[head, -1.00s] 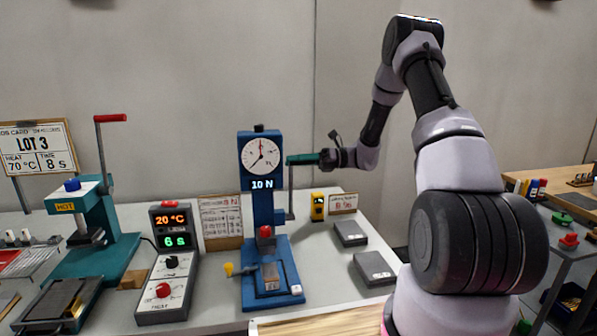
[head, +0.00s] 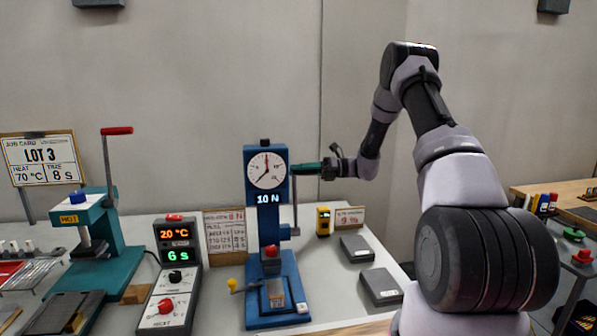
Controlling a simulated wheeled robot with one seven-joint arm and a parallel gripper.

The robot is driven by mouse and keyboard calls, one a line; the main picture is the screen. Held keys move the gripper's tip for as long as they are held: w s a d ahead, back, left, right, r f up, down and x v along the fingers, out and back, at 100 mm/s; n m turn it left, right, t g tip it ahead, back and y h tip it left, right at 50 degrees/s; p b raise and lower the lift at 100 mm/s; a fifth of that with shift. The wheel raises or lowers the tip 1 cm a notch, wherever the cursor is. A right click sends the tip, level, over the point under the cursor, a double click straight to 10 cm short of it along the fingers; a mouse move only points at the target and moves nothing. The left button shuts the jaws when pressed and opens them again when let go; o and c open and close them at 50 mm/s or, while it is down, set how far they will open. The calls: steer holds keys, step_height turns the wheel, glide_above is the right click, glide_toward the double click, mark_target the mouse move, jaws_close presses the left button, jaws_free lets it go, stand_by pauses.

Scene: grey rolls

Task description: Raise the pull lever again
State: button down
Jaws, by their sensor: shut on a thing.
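The blue pull tester (head: 266,215) stands on the bench in the head view, with a round white dial and a display reading 10 N. Its pull lever has a dark green handle (head: 306,169) at about dial height, on a grey upright rod (head: 295,205) at the stand's right side. My gripper (head: 326,168) reaches in from the right and is shut on the outer end of this handle. The fingers are small in the picture and partly hide the handle's end.
A teal heat press (head: 121,268) with a raised red-handled lever (head: 117,131) and a control box (head: 167,305) stand at left. A yellow device (head: 323,221) and two grey blocks (head: 356,248) lie to the right.

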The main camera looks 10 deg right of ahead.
steer(key=c, duration=0.7)
jaws_free()
steer(key=shift+f, duration=0.5)
steer(key=shift+o, duration=0.2)
steer(key=shift+r, duration=0.2)
steer(key=d, duration=1.1)
